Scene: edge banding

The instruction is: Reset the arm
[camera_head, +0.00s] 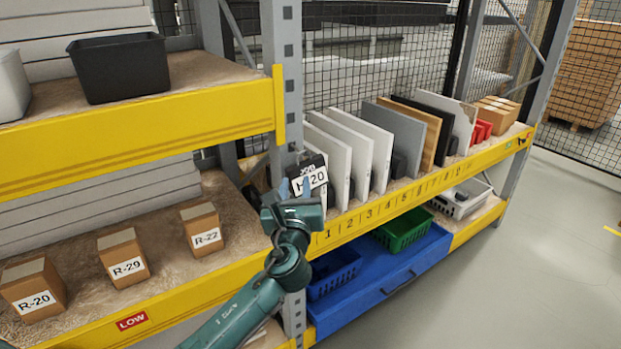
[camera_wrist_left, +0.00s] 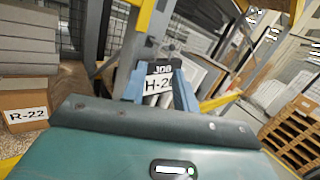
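My left arm comes in from the bottom of the head view. My left gripper (camera_head: 295,187) points up at the rack post, in front of a black job board with a white H-20 label (camera_head: 309,178). In the left wrist view, the two blue fingers (camera_wrist_left: 160,88) stand apart. The job board (camera_wrist_left: 160,70) shows between and beyond them, with the label's last digit partly hidden by the right finger. I see nothing clamped between the fingers, though contact with the board cannot be told. My right gripper is in neither view.
Boxes R-20 (camera_head: 34,291), R-29 (camera_head: 124,258) and R-22 (camera_head: 202,228) stand on the left lower shelf. A black bin (camera_head: 120,68) sits above. Upright panels (camera_head: 330,150) fill the numbered shelf. Green (camera_head: 403,232) and blue (camera_head: 333,275) baskets sit below. The floor at right is clear.

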